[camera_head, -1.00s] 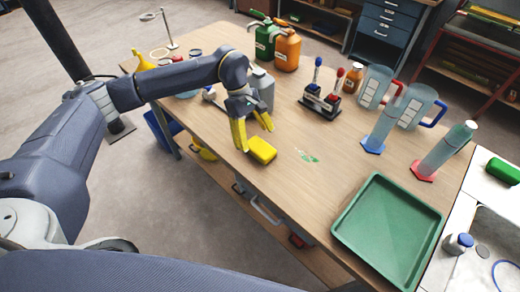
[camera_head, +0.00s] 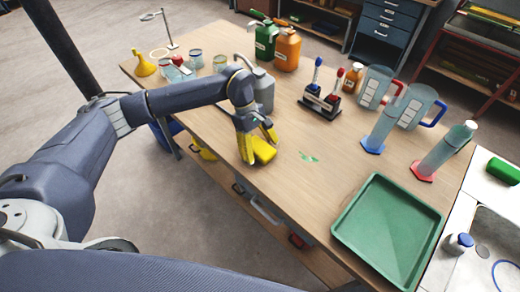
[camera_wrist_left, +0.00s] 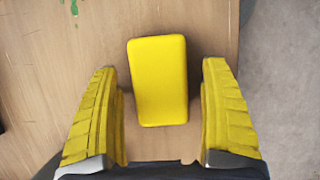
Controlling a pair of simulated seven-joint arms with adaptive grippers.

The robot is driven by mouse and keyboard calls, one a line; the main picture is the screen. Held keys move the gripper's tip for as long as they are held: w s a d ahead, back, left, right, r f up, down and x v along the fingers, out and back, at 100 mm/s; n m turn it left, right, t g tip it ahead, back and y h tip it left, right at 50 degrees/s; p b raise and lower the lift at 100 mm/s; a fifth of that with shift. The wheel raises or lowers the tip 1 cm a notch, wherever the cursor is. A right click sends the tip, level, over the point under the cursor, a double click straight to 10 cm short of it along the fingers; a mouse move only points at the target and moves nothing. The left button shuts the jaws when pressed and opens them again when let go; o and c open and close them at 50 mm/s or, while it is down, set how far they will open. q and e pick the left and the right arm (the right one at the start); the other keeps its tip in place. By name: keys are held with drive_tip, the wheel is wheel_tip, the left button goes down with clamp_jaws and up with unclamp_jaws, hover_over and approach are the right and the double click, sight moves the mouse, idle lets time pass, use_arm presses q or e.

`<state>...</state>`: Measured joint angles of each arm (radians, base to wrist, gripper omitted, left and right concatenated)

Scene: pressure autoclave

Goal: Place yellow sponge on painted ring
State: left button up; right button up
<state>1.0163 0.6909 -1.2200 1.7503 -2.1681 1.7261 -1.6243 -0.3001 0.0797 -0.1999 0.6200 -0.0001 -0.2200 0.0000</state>
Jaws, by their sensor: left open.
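The yellow sponge (camera_head: 264,152) lies flat on the wooden table near its front left edge. My left gripper (camera_head: 258,146) is open over it, pointing down. In the left wrist view the sponge (camera_wrist_left: 158,80) sits between the two spread yellow fingers (camera_wrist_left: 160,85), with a gap on each side. A patchy green painted mark (camera_head: 309,156) is on the tabletop a little to the right of the sponge; I cannot make out a full ring. Part of this green paint (camera_wrist_left: 75,7) shows at the top left of the left wrist view. My right gripper is not in view.
A grey bottle (camera_head: 264,90) stands close behind the left gripper. A black rack (camera_head: 320,103) with red and blue tools is behind the mark. Measuring cylinders (camera_head: 380,130) stand to the right. A green tray (camera_head: 390,228) lies at front right. The wood around the mark is clear.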

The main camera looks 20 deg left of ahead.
use_arm(q)
drive_tip(key=shift+f, duration=0.25)
idle(0.3)
drive_tip(key=c, duration=1)
drive_tip(key=shift+r, duration=0.2)
drive_tip(key=shift+c, duration=0.2)
